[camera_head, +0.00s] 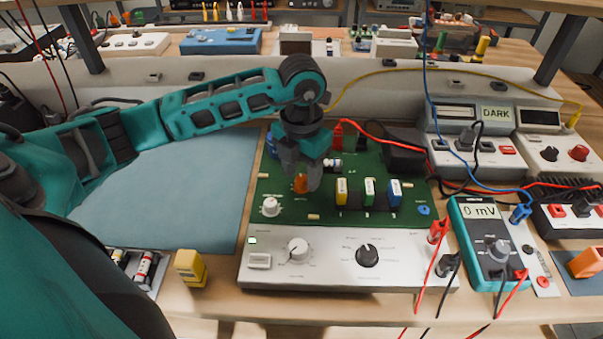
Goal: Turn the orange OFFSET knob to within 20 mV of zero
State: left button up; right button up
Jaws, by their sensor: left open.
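The orange OFFSET knob (300,183) stands on the green circuit board (285,212) of the hifi amplifier in the head view. My left gripper (306,178) points down from above, with its fingers at the knob. One finger partly covers the knob's right side. I cannot tell whether the fingers touch it. The gripper is open. The teal multimeter (467,226) at the right reads 0 mV on its display (481,212). My right gripper does not show.
A white knob (270,206) stands close by on the board's left. Yellow, green and blue components (368,191) stand to the right. The front panel (330,279) carries two more knobs. Red and black leads run across the right side. The blue mat (190,190) is clear.

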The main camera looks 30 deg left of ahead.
aim_at(302, 178)
pick_arm(q)
notch_tip(302, 178, up, 12)
jog(key=shift+f, duration=0.2)
jog(key=shift+s, duration=0.1)
dwell(0.5)
